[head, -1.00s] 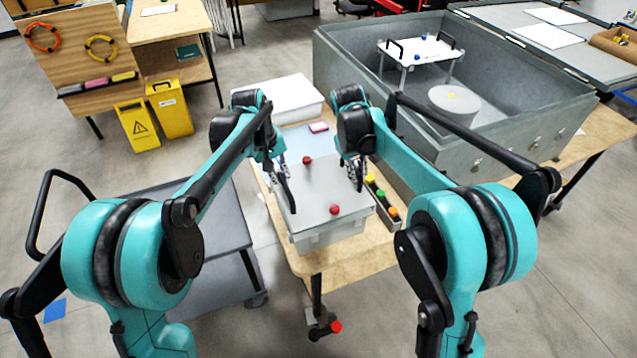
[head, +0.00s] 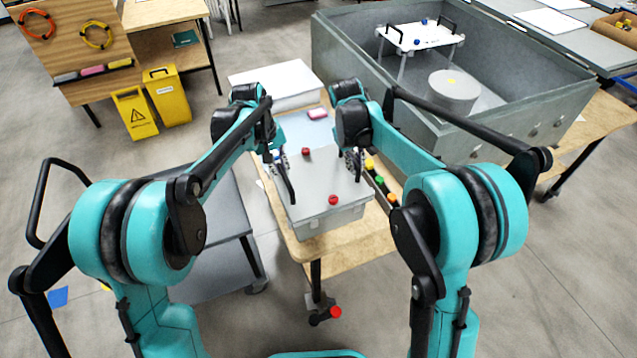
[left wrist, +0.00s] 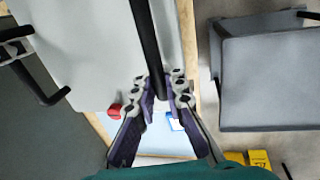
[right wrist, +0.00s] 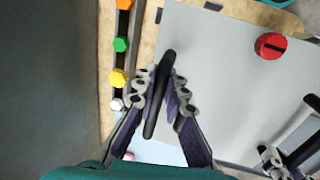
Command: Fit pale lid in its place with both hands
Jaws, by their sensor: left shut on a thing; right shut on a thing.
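The pale lid (head: 318,183) lies over the pale box (head: 330,226) on the wooden table, with two red knobs (head: 333,199) on its top and a black handle at each side. I cannot tell whether it is fully seated. My left gripper (head: 279,158) is shut on the left black handle, which runs between its fingers in the left wrist view (left wrist: 160,88). My right gripper (head: 352,160) is shut on the right black handle, seen between its fingers in the right wrist view (right wrist: 160,92). The lid also fills much of the right wrist view (right wrist: 215,85).
A narrow tray with yellow, green and orange knobs (head: 379,181) stands right of the box. A white box (head: 276,86) is behind. A large grey open tank (head: 490,140) stands at the right back, and a grey cart (head: 215,225) at the left.

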